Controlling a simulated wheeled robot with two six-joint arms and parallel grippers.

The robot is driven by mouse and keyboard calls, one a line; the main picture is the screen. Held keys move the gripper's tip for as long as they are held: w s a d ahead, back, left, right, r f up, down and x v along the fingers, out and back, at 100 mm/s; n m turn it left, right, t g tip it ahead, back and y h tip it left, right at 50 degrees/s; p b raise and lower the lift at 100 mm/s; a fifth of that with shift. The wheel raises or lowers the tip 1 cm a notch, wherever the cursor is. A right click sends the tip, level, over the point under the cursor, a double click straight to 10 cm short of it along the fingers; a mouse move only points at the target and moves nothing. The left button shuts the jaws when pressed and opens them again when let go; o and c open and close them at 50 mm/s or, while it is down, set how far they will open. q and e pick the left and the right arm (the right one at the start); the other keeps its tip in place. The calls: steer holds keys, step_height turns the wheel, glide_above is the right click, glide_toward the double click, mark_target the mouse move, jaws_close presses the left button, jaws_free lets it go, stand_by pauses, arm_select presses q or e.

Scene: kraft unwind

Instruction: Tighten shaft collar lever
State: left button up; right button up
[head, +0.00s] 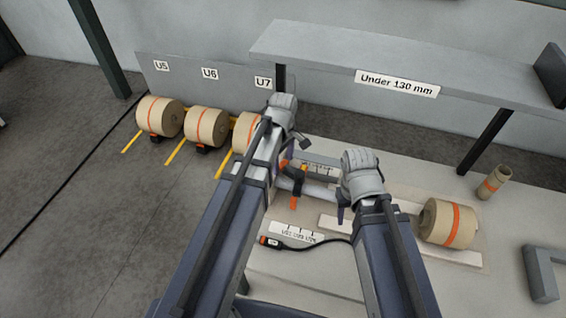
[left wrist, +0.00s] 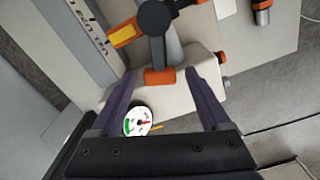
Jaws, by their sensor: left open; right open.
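The shaft collar (head: 290,182) is a dark piece at the left end of a pale shaft (head: 318,191) in the head view. An orange lever part (head: 294,203) hangs below it. In the left wrist view, a dark round hub (left wrist: 157,17) carries orange arms, and an orange block (left wrist: 160,77) on a pale housing lies beyond my fingertips. My left gripper (left wrist: 160,72) is open, its fingers on either side of that block in the picture; contact cannot be told. My left arm partly hides the collar in the head view. My right gripper (head: 343,210) is open beside the shaft's right end.
A round gauge (left wrist: 138,120) shows near my left finger. A kraft roll (head: 448,223) lies on the bench at right, and a small upright roll (head: 493,182) stands behind. A shelf (head: 400,70) overhangs the bench. A black cable runs from an orange-tipped device (head: 270,241).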

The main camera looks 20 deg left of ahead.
arm_select(q)
jaws_close()
stand_by(0.5)
stand_by(0.8)
